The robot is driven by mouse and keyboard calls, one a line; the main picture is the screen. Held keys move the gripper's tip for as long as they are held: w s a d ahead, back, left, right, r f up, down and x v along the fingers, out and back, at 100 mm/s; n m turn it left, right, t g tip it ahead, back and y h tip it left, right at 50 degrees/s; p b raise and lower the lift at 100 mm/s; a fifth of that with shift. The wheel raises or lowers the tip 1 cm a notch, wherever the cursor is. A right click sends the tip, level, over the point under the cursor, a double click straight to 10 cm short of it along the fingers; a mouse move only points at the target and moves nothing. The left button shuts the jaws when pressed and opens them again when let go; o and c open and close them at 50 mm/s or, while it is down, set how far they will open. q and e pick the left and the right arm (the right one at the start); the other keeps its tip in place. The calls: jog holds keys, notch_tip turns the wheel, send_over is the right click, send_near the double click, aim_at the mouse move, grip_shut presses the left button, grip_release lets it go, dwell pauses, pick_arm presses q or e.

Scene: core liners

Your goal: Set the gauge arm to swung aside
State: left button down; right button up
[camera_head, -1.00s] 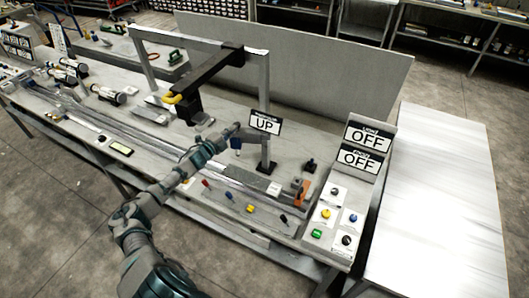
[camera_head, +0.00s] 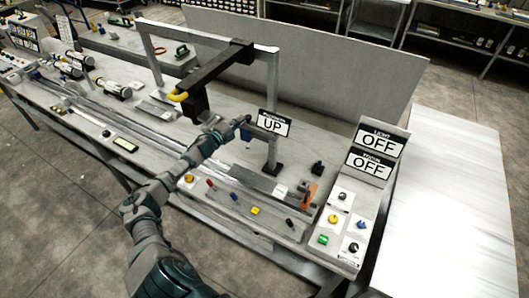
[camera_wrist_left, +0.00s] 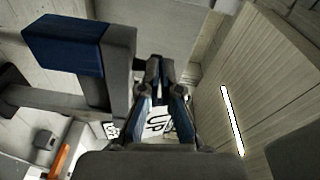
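My left gripper (camera_head: 246,121) is at the right post of the frame, just left of the UP sign (camera_head: 273,124). In the left wrist view its fingers (camera_wrist_left: 160,68) are close together, with nothing visible held between them. A grey bar with a blue block (camera_wrist_left: 67,45) is left of the fingers and apart from them in that view. It may be the gauge arm; a small blue part (camera_head: 247,134) shows just below the gripper in the head view. The gauge arm cannot be identified for certain. My right gripper is not in view.
An orange part (camera_head: 309,196) stands at the rail's right end. Coloured knobs and a button panel (camera_head: 340,228) line the front. LIGHT and another sign both read OFF (camera_head: 376,141).

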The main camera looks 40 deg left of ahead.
pick_arm(q)
jog(key=shift+a+r, duration=0.2)
jog(key=shift+r, duration=0.05)
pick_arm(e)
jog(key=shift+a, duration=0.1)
pick_arm(q)
jog(key=s, duration=1.2)
jog(key=shift+f, duration=0.15)
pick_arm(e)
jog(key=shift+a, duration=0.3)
